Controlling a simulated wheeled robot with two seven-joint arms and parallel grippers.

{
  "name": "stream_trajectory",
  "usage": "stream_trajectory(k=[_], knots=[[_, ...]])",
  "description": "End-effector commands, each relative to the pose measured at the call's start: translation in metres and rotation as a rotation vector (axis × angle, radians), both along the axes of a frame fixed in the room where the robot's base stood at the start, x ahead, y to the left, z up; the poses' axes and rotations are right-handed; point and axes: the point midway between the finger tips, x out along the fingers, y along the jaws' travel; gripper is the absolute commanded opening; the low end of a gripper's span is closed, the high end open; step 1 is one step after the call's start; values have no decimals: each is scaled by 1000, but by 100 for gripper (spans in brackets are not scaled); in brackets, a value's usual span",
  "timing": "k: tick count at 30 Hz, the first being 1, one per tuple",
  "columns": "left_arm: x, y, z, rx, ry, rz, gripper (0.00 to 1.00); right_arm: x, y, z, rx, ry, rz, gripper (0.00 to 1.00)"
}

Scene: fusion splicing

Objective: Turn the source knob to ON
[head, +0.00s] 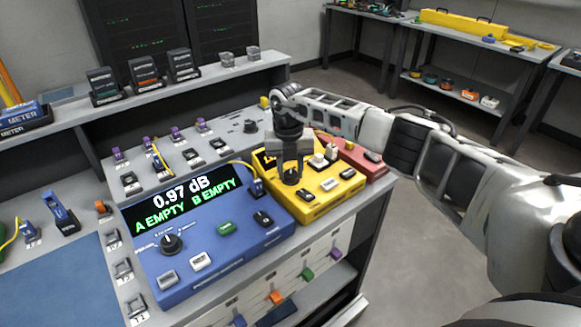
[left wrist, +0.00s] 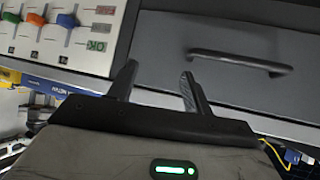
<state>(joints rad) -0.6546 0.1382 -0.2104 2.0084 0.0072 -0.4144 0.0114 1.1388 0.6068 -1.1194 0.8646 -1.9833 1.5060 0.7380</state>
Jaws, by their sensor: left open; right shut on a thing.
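The yellow box (head: 318,205) stands on the bench to the right of the blue meter box. A dark round knob (head: 291,179) sits on its top face, partly hidden by my gripper; its pointer setting cannot be read. My right gripper (head: 290,174) comes down from above and is shut on this knob. My left gripper (left wrist: 160,82) shows only in the left wrist view, open and empty in front of a grey drawer front.
The blue meter box (head: 215,245) reads 0.97 dB, A EMPTY, B EMPTY. A red box (head: 352,158) stands just right of the yellow one. Light switches (head: 329,153) rise close beside my right gripper. A drawer handle (left wrist: 240,62) shows near my left gripper.

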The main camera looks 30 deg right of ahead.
Motion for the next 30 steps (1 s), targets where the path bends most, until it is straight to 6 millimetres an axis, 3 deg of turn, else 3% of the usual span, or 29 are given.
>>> stream_trajectory(k=[16,17,19,30], knots=[[-1,2,0,5,1,-1,50,1,-1,1,-1,-4,-27,9],[-1,2,0,5,1,-1,50,1,-1,1,-1,-4,-27,38],[-1,2,-1,5,1,-1,50,1,-1,1,-1,-3,-26,54],[-2,2,-2,4,5,-1,50,1,0,6,0,-2,-23,54]])
